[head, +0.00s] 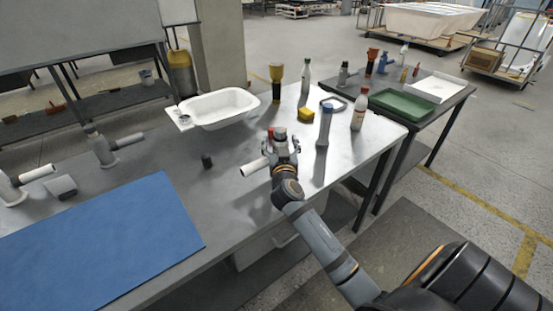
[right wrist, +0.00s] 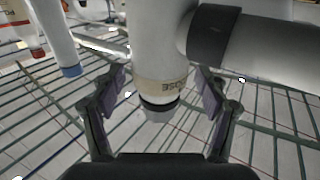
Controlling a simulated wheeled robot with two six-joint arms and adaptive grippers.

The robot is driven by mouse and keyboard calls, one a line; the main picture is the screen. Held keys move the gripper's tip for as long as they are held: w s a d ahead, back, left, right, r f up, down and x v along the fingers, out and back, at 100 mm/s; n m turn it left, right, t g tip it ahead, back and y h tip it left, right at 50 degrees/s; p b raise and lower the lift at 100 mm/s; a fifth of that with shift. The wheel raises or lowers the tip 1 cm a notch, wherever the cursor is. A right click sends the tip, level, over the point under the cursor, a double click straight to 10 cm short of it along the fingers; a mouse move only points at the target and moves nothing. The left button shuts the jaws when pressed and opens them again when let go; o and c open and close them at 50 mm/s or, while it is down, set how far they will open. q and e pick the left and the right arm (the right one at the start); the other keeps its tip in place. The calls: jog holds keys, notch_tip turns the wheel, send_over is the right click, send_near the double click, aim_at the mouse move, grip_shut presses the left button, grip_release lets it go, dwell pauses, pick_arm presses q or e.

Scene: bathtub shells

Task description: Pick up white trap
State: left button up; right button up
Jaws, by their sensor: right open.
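The white trap (right wrist: 158,45) fills the middle of the right wrist view, with a black collar (right wrist: 212,35), a side pipe (right wrist: 268,48) going right and a dark-ringed grey end (right wrist: 160,108). In the head view its white pipe (head: 254,167) sticks out to the left of my right gripper, which hides much of the body. My right gripper (head: 281,148) is over the metal table. Its fingers (right wrist: 160,88) are open, one on each side of the trap's body, with gaps visible. My left gripper is not in view.
A blue mat (head: 105,240) covers the front left. Grey fittings with white pipes (head: 103,150) stand at left.

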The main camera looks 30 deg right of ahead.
grip_shut()
dwell(0.3)
notch_tip(320, 180, up, 18)
jog(key=p, duration=0.2)
